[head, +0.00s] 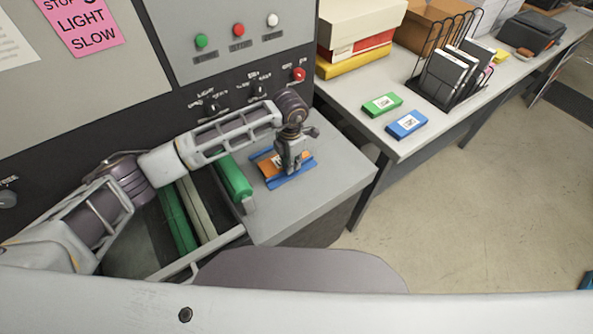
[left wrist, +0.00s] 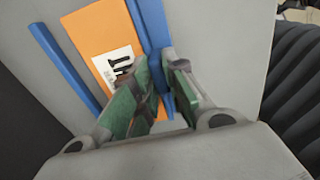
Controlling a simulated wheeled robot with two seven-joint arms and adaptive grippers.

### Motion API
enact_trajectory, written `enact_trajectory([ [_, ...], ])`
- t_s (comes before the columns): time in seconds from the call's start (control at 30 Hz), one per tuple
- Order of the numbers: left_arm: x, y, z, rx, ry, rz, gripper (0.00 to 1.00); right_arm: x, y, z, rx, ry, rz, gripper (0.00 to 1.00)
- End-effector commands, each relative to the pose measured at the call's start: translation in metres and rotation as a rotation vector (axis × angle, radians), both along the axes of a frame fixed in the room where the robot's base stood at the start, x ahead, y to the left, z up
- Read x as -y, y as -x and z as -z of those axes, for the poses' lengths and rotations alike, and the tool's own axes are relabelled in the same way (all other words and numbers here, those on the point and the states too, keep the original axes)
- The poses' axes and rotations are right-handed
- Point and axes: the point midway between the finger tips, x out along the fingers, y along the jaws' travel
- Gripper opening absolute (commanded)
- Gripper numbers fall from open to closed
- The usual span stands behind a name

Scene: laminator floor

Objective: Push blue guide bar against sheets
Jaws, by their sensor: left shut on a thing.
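An orange sheet stack (left wrist: 92,35) with a white label lies on the grey machine shelf, and shows as an orange patch (head: 267,168) in the head view. A blue guide bar (left wrist: 150,28) runs along its right edge in the left wrist view. Another blue bar (left wrist: 60,62) lies on the stack's other side, with a strip of grey shelf between it and the orange. My left gripper (left wrist: 165,88) is over the right-hand blue bar, with one green-padded finger on each side of it. In the head view, my left gripper (head: 289,168) points down and hides part of the stack. My right gripper is not in view.
A green roller (head: 234,178) lies left of the shelf. The control panel with its red knob (head: 299,74) rises behind. On the right table are a green box (head: 382,105), a blue box (head: 406,125) and a black rack (head: 440,85).

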Motion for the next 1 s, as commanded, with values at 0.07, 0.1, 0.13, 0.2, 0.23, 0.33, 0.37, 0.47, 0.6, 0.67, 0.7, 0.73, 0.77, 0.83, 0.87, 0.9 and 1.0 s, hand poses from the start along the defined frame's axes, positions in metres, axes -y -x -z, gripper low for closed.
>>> enact_trajectory([
  [0.07, -0.006, -0.009, 0.002, 0.003, -0.002, -0.003, 0.0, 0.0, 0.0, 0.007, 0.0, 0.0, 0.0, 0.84],
  [0.1, -0.009, -0.012, 0.002, 0.002, -0.002, -0.003, 0.0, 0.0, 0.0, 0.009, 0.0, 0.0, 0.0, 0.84],
  [0.13, -0.01, -0.014, 0.002, 0.002, -0.002, -0.003, 0.0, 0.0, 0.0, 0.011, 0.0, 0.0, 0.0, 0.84],
  [0.2, -0.015, -0.02, 0.002, 0.004, -0.002, -0.003, 0.0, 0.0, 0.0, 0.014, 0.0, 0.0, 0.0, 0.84],
  [0.23, -0.016, -0.022, 0.002, 0.004, -0.002, -0.003, 0.0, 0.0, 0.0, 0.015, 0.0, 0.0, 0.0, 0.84],
  [0.33, -0.02, -0.027, 0.001, 0.002, 0.0, -0.002, 0.0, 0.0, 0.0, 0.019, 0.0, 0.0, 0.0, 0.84],
  [0.37, -0.021, -0.028, 0.001, 0.003, 0.0, -0.002, 0.0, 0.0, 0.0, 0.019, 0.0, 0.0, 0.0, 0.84],
  [0.47, -0.022, -0.031, 0.0, 0.004, 0.001, -0.002, 0.0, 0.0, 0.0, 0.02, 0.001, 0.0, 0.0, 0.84],
  [0.6, -0.023, -0.031, -0.001, 0.005, 0.0, -0.002, 0.0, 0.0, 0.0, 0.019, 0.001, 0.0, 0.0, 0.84],
  [0.67, -0.023, -0.032, -0.001, 0.006, -0.001, -0.003, 0.0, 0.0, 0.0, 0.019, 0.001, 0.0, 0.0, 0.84],
  [0.7, -0.023, -0.032, -0.001, 0.006, -0.001, -0.003, 0.0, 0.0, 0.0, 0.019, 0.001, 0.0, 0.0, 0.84],
  [0.73, -0.023, -0.032, -0.002, 0.006, -0.001, -0.003, 0.0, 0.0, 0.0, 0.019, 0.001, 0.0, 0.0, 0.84],
  [0.77, -0.024, -0.032, -0.002, 0.007, -0.001, -0.003, 0.17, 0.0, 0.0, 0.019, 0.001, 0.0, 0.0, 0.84],
  [0.83, -0.024, -0.032, -0.002, 0.006, -0.001, -0.004, 0.26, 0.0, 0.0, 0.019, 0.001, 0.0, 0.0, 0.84],
  [0.87, -0.024, -0.032, -0.002, 0.006, -0.001, -0.003, 0.3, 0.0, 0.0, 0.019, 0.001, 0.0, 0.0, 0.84],
  [0.9, -0.023, -0.032, -0.002, 0.006, -0.001, -0.003, 0.35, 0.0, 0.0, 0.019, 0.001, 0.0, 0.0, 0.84],
  [1.0, -0.023, -0.031, -0.001, 0.004, 0.001, -0.002, 0.36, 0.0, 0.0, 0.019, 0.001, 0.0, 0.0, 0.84],
])
